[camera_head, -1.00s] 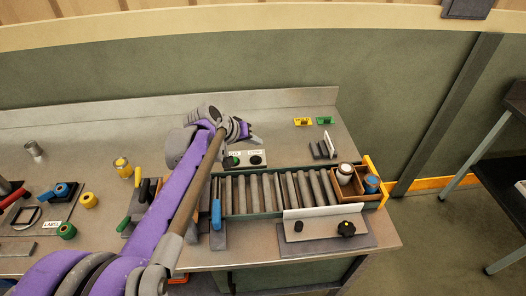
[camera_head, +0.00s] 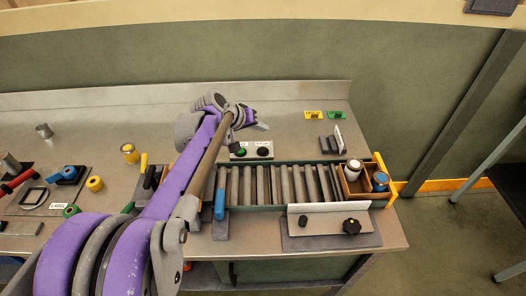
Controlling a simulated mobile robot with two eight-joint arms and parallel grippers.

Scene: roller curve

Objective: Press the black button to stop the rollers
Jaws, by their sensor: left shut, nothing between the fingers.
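The black button (camera_head: 264,152) sits on the right of a small white-labelled panel (camera_head: 252,157) behind the roller conveyor. A green button (camera_head: 240,152) is to its left. The rollers (camera_head: 270,185) lie in a green frame running left to right. My left gripper (camera_head: 262,126) is shut and empty. In the picture it is just above and behind the panel, apart from the black button. My purple left arm crosses the bench from the lower left and hides part of the conveyor's left end. My right gripper is not in view.
A wooden box (camera_head: 352,196) at the conveyor's right end holds a white-topped jar (camera_head: 353,168) and a blue-topped jar (camera_head: 380,181). A blue handle (camera_head: 220,204) stands at the left end. Yellow and green tags (camera_head: 325,115) lie farther back. The bench behind the panel is mostly clear.

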